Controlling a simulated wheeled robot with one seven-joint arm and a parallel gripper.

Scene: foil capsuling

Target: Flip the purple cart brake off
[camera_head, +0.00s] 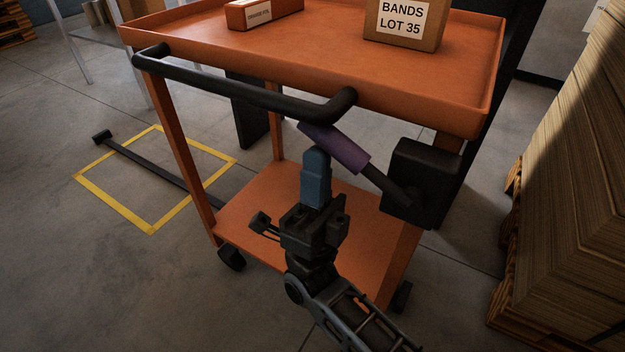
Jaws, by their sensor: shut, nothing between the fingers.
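The purple brake handle (341,149) is a sleeve on a dark lever at the right front of the orange cart (310,70). The lever runs down right to a black box (422,183) by the cart's right post. The handle tilts, its free end up and to the left, below the black push bar (240,92). My gripper (316,160) has blue fingers, which are shut and empty. They point up, just left of and below the purple sleeve in the picture. I cannot tell whether they touch it.
A box marked BANDS LOT 35 (406,22) and a small red-orange box (262,12) stand on the top tray. Stacked boards (580,170) are at the right. A yellow floor square (113,205) with a dark bar across it lies left, on clear floor.

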